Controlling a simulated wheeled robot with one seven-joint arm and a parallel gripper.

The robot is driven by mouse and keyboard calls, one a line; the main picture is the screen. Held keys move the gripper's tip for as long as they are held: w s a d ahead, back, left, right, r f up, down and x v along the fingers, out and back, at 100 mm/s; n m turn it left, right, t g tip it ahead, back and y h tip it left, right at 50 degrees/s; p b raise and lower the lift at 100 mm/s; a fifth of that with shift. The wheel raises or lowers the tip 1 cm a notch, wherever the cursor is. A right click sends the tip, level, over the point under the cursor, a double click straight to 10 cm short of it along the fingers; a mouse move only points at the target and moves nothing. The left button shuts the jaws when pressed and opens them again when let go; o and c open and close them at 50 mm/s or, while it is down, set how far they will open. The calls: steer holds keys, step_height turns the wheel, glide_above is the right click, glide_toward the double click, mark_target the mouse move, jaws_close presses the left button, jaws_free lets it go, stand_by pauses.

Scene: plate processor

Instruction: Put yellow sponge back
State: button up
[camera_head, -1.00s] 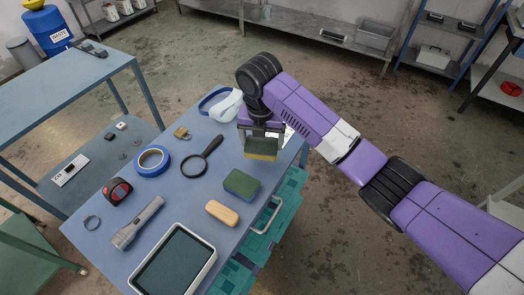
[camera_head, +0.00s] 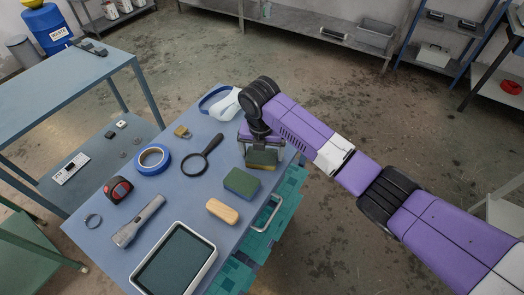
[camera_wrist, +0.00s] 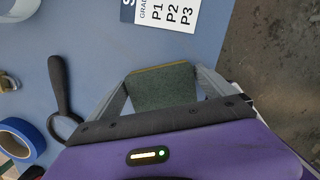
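My gripper (camera_head: 261,151) is shut on a sponge (camera_head: 263,159) with a dark green face and a thin yellow layer. It is at the right edge of the blue table, low over or touching the top; I cannot tell which. In the wrist view the sponge (camera_wrist: 165,88) sits between the two grey fingers, with its yellow edge on the far side.
Safety goggles (camera_head: 222,102) lie behind my gripper. A printed label (camera_wrist: 172,14) is beyond the held sponge.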

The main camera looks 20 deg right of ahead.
mark_target(261, 157)
step_height(261, 157, up, 12)
steer(key=s+b, duration=0.1)
steer(key=shift+s+a+r+b, duration=0.15)
steer(key=shift+a+b, duration=0.15)
steer(key=shift+a, duration=0.15)
stand_by(0.6)
